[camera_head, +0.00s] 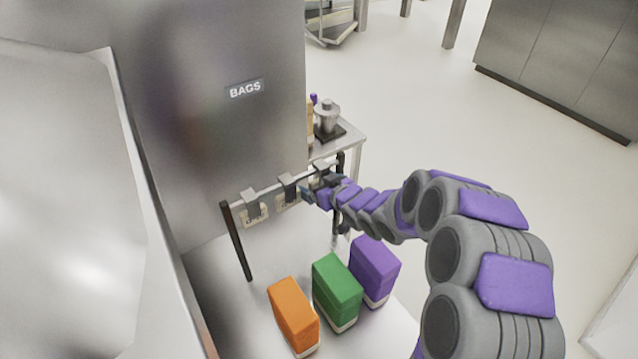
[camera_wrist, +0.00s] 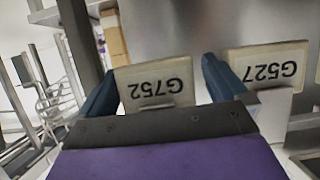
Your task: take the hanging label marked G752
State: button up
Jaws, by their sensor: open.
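The label marked G752 (camera_wrist: 155,82) is a pale plate that reads upside down in the wrist view. It lies between the two dark blue fingers of my gripper (camera_wrist: 159,70), which are open on either side of it. A second pale label, marked G527 (camera_wrist: 270,68), hangs to its right, outside the right finger. In the head view my gripper (camera_head: 308,193) is at the right part of a rail with hanging clips. Two pale labels (camera_head: 253,214) show to its left, their marks too small to read. My gripper and arm hide part of the rail's right end.
The rail stands on dark posts (camera_head: 236,240). Orange (camera_head: 294,315), green (camera_head: 337,291) and purple (camera_head: 375,270) blocks stand in front of it. A grey cabinet marked BAGS (camera_head: 230,130) rises behind. A side table (camera_head: 350,140) stands behind right. Open floor lies farther right.

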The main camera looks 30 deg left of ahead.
jog(key=shift+d+r, duration=0.35)
jog(key=shift+d, duration=0.45)
jog(key=c, duration=0.5)
jog(key=shift+a+f, duration=0.1)
jog(key=c, duration=0.3)
jog(key=shift+s+a+f, duration=0.1)
jog(key=shift+a, duration=0.25)
jog(key=shift+c, duration=0.7)
jog(key=shift+r+p, duration=0.35)
jog(key=shift+r, duration=0.45)
jog(key=s+d, duration=0.2)
jog(key=d, duration=0.3)
jog(key=s+d+p, duration=0.1)
jog(key=s+d, duration=0.2)
jog(key=d, duration=0.2)
jog(key=s+d, duration=0.2)
jog(key=d, duration=0.3)
jog(key=shift+s+d+p, duration=0.2)
jog(key=shift+s+p, duration=0.05)
jog(key=shift+p, duration=0.05)
jog(key=shift+s+d+r, duration=0.1)
jog(key=shift+s+d, duration=0.05)
jog(key=shift+d, duration=0.2)
jog(key=shift+r+p, duration=0.2)
jog(key=shift+p, duration=0.15)
jog(key=shift+r, duration=0.15)
